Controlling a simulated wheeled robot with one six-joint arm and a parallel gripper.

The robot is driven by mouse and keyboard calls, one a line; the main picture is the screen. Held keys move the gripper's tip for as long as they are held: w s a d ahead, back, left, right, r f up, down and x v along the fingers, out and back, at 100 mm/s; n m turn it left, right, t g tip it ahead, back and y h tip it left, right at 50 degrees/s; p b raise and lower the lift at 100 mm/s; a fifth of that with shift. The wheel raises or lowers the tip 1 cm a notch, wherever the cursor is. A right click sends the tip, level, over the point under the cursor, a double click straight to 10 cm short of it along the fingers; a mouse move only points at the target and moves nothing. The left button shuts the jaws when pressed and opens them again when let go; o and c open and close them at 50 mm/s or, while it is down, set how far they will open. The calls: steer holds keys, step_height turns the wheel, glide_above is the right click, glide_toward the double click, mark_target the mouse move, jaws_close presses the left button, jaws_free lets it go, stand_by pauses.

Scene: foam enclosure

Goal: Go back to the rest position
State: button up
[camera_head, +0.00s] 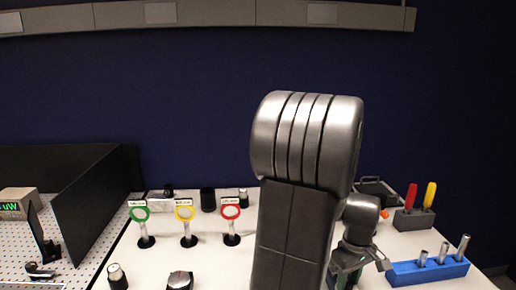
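My arm stands upright in the middle of the head view, and its large grey links cover the centre of the table. My gripper (358,262) is low behind and to the right of the big link, over the white table (215,262). One grey finger part shows at its right side. The rest of it is hidden or too small to tell, so I cannot see whether it is open or holds anything.
Green (139,212), yellow (184,212) and red (230,211) rings stand on posts left of my arm. A blue block (430,271) with metal pegs is at the right. A grey holder (413,219) has red and yellow handles. A black panel (95,205) stands left.

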steer(key=shift+m, duration=2.2)
